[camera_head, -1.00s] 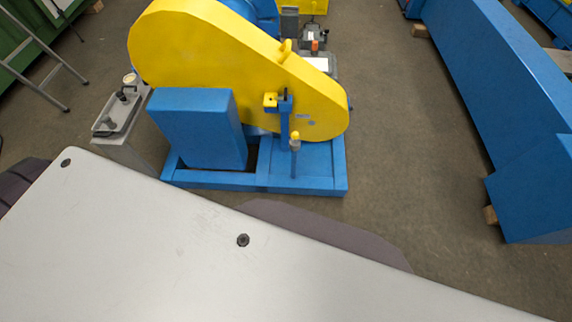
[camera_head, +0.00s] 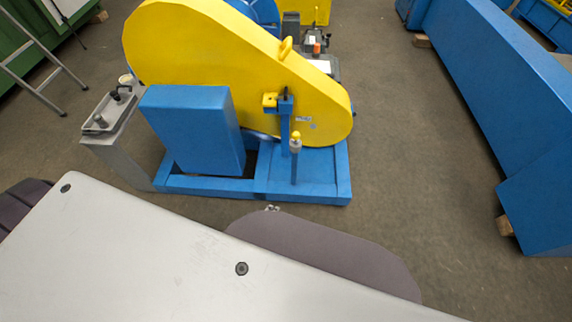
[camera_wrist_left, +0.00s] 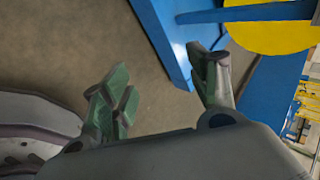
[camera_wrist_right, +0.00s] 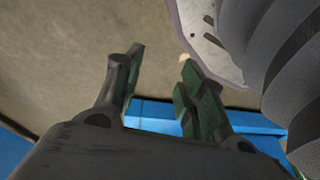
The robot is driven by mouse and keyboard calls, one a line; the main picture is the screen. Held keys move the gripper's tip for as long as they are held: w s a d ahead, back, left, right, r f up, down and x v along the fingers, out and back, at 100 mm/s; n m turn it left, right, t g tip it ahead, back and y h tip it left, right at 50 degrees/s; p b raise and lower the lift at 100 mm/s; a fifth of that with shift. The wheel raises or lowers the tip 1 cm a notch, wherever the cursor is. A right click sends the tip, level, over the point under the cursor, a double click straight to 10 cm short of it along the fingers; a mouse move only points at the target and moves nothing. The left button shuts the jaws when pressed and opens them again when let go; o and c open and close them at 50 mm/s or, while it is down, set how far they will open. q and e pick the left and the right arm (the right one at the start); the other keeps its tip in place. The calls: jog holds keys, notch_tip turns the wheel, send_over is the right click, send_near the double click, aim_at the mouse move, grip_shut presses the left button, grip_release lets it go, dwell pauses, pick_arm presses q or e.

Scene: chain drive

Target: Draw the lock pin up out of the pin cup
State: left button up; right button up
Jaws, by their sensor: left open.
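The lock pin (camera_head: 295,136) has a yellow head and stands upright, seated in a small cup (camera_head: 295,147) on a slim blue post at the front of the blue base frame. Its lower part is hidden in the cup. My left gripper (camera_wrist_left: 165,78) shows in the left wrist view with its green-padded fingers spread and nothing between them, the blue frame beyond. My right gripper (camera_wrist_right: 160,75) has its fingers apart and empty over the floor, with blue metal behind. Neither gripper is at the pin; both are largely hidden in the head view.
A blue box (camera_head: 195,125) is to the left, a grey pedestal (camera_head: 115,140) farther left. Long blue machinery (camera_head: 500,110) lies right; floor between is clear.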

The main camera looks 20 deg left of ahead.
pick_arm(q)
jog(key=w+d+r+m+t+b, duration=0.1)
jog(key=w+r+m+t+b, duration=0.2)
jog(key=w+b, duration=0.35)
jog(key=w+r+m+t+b, duration=0.2)
jog(key=w+r+m+b, duration=0.25)
jog(key=w+m, duration=0.2)
jog(key=w+a+r+m+t+b, duration=0.1)
jog(key=w+r+m+t+b, duration=0.3)
jog(key=r+m+b, duration=0.5)
jog(key=shift+w+r+t+y+b, duration=0.3)
jog(key=shift+w+r+b, duration=0.85)
jog(key=shift+b, duration=0.55)
pick_arm(e)
jog(key=w+a+r+t+y, duration=0.2)
jog(key=w+a+r, duration=0.4)
jog(key=w+r, duration=0.1)
jog(key=shift+w+r, duration=0.15)
jog(key=shift+w, duration=0.65)
pick_arm(q)
jog(key=shift+w, duration=0.3)
